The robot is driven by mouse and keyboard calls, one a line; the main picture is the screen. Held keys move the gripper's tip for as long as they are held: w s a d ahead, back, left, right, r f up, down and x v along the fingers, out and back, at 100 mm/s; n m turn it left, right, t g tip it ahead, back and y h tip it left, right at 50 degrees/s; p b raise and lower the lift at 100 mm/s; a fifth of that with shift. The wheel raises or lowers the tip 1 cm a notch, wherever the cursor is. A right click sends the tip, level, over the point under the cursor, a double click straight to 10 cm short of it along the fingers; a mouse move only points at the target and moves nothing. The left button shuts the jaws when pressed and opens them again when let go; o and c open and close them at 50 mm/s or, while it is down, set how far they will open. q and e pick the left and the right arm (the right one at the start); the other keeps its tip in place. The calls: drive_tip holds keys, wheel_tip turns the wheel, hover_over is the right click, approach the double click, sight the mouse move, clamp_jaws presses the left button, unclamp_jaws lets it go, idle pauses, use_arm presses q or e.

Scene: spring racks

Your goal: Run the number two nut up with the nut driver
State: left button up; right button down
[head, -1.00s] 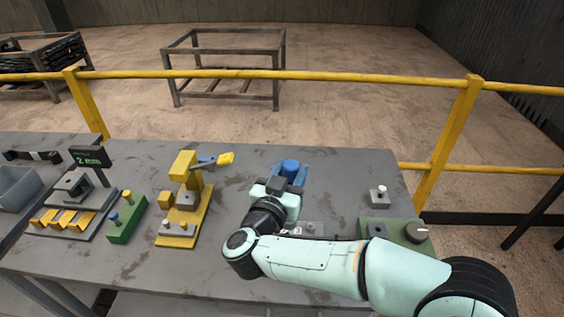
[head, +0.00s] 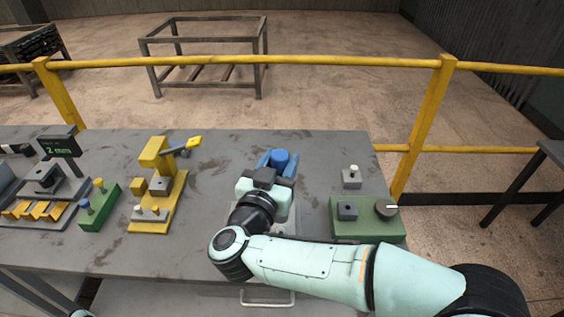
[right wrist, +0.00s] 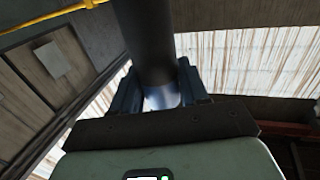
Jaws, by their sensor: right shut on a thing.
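In the right wrist view the driver (right wrist: 150,45) is a dark cylinder between the blue fingers (right wrist: 160,88). Its lower end is hidden in the head view. A small grey block with a pale top piece (head: 352,176) stands to the gripper's right. A dark display reading 2 (head: 58,146) stands at the left. I cannot tell which piece is the number two nut. My left gripper is out of view.
A green base (head: 365,231) with a grey block and dark knob (head: 386,208) sits at the bench's right. A yellow press-like stand (head: 160,185), a green block with two pegs (head: 98,208) and a grey fixture with yellow pieces (head: 40,190) stand left. A yellow railing (head: 250,60) runs behind.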

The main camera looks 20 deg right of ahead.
drive_tip(key=shift+r, duration=0.15)
drive_tip(key=shift+f+b, duration=1.35)
drive_tip(key=shift+f, duration=1.5)
drive_tip(key=shift+p, duration=0.65)
drive_tip(key=c, duration=1.5)
unclamp_jaws()
clamp_jaws()
